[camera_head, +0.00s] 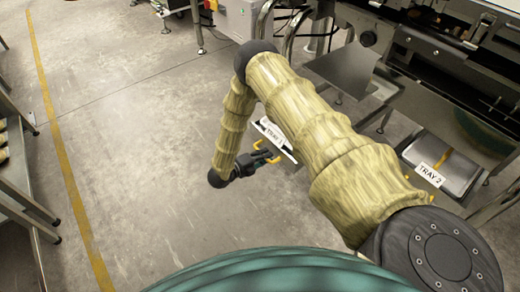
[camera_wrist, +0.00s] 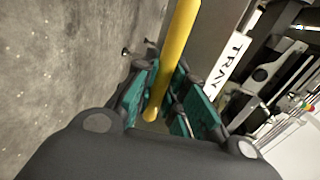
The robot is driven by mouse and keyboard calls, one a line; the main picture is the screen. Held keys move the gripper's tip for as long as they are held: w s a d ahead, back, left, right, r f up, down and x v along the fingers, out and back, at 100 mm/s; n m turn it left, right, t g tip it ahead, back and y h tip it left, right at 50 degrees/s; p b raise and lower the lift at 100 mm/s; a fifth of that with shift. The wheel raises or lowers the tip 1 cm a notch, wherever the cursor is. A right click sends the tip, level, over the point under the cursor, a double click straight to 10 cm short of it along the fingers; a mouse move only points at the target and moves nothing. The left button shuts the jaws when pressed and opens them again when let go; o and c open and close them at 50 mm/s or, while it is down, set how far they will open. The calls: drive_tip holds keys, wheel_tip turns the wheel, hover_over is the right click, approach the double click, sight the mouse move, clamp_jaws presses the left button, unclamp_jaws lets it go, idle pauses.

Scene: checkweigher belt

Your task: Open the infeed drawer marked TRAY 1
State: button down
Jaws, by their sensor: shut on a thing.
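The white label marked TRAY 1 (camera_head: 272,131) shows just left of my arm in the head view; the drawer behind it is mostly hidden by the arm, so I cannot tell how far out it stands. A yellow handle (camera_wrist: 178,50) is below the label. My gripper (camera_head: 264,159) is at this handle. In the wrist view my gripper (camera_wrist: 168,100) has its green-padded fingers on both sides of the yellow bar, shut on it. Part of the label (camera_wrist: 233,57) shows right of the bar there.
A grey tray marked TRAY 2 (camera_head: 430,175) is right of my arm. The machine frame (camera_head: 455,60) fills the upper right. A metal shelf (camera_head: 18,185) stands at the far left. The concrete floor (camera_head: 140,130) left of my gripper is clear, with a yellow line.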

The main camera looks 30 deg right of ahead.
drive_tip(key=shift+s+a+f, duration=0.1)
drive_tip(key=shift+s+a, duration=0.1)
drive_tip(key=shift+a, duration=0.1)
drive_tip(key=c, duration=1.5)
unclamp_jaws()
drive_tip(key=shift+w, duration=0.15)
drive_tip(key=shift+o, duration=0.2)
drive_tip(key=shift+a, duration=0.15)
drive_tip(key=v, duration=1.1)
drive_tip(key=shift+a, duration=0.4)
